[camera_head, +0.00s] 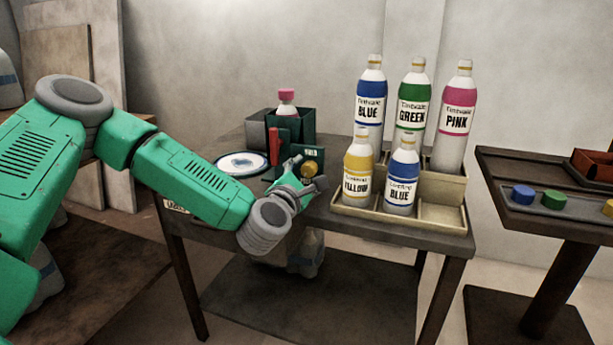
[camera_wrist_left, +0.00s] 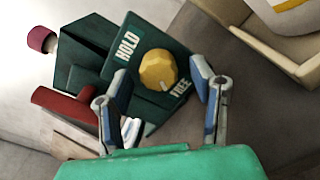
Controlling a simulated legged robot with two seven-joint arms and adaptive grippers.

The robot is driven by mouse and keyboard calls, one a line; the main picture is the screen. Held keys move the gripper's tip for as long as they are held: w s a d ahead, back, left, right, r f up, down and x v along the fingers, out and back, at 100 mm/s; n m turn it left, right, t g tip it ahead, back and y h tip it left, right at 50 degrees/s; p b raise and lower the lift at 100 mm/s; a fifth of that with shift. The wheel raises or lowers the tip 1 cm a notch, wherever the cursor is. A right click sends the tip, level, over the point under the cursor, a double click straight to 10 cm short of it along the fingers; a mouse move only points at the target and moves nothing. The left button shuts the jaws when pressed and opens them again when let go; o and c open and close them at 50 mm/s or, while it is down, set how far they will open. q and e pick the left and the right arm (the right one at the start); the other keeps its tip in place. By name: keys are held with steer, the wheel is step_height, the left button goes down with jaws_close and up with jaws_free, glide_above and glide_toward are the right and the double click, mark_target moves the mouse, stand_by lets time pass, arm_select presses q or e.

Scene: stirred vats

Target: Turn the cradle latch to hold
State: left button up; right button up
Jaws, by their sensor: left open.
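The cradle latch is a round yellow knob (camera_wrist_left: 158,70) on a dark green plate (camera_wrist_left: 118,62) marked HOLD and FREE. A pale mark on the knob points toward the FREE side. In the head view the knob (camera_head: 309,169) sits low on the plate, partly behind my gripper. My left gripper (camera_wrist_left: 163,82) is open, its two blue-padded fingers on either side of the knob's near side; I cannot tell whether they touch it. A dark green cradle (camera_head: 301,127) holds a pink-capped bottle (camera_head: 287,97).
A red bar (camera_head: 274,146) stands left of the plate. A white dish (camera_head: 242,163) lies further left. A beige crate (camera_head: 441,190) with several labelled bottles stands close on the right. A side table (camera_head: 500,178) with coloured buttons is at far right.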

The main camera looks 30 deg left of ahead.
arm_select(q)
steer(key=c, duration=1.2)
steer(key=shift+o, duration=0.3)
